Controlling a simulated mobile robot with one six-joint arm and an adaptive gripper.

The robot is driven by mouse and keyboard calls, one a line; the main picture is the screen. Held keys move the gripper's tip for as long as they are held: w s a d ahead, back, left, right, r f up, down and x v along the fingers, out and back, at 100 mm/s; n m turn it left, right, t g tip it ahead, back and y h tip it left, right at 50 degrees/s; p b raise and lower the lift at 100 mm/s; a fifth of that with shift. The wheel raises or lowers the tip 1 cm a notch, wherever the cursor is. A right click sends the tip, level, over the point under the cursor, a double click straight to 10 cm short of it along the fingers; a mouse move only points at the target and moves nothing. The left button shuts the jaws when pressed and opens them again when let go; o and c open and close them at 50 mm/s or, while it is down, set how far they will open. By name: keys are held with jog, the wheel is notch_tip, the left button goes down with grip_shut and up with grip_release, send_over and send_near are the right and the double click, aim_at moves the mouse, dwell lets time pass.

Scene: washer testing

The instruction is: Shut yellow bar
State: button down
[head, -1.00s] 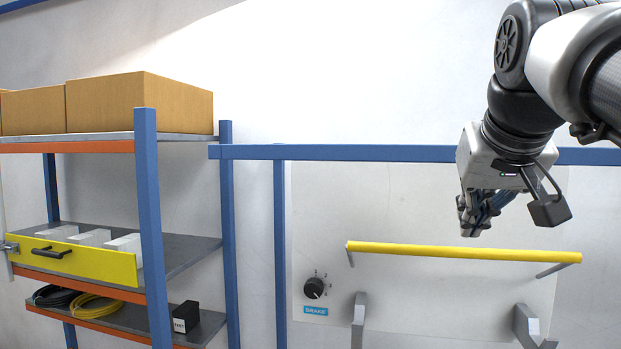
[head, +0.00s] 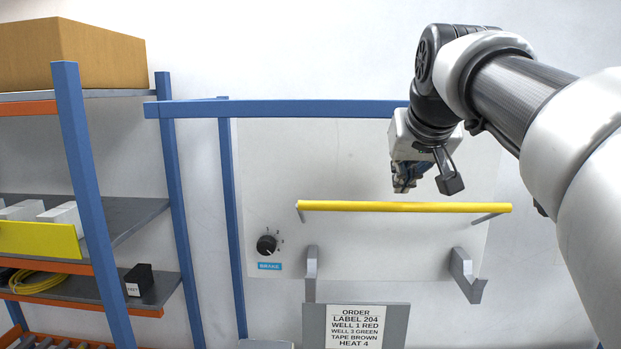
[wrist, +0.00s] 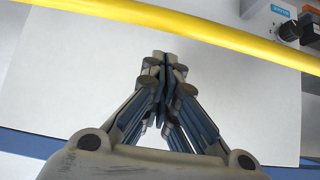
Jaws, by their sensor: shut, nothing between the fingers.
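The yellow bar (head: 375,206) is a long horizontal rod on two short grey arms that stand out from the white panel. It also crosses the top of the wrist view (wrist: 200,29). My gripper (head: 401,188) points down just above the middle of the bar in the head view. In the wrist view my gripper (wrist: 166,57) has its fingertips together with nothing between them, and a gap shows between them and the bar. The exact depth between gripper and bar is hard to tell from the head view.
Two grey hooked brackets (head: 311,270) (head: 463,272) stand below the bar. A black knob (head: 267,245) labelled BRAKE is at the panel's left. A blue rail (head: 290,109) runs behind my gripper. A printed order sheet (head: 356,327) is below. Shelves with a yellow drawer front (head: 40,240) stand left.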

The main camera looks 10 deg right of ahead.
jog(key=shift+s+a+f, duration=0.15)
jog(key=shift+s, duration=0.3)
jog(key=shift+s+a+f, duration=0.15)
jog(key=shift+s, duration=0.25)
jog(key=shift+s, duration=0.1)
jog(key=shift+f+b, duration=0.15)
jog(key=shift+b, duration=0.15)
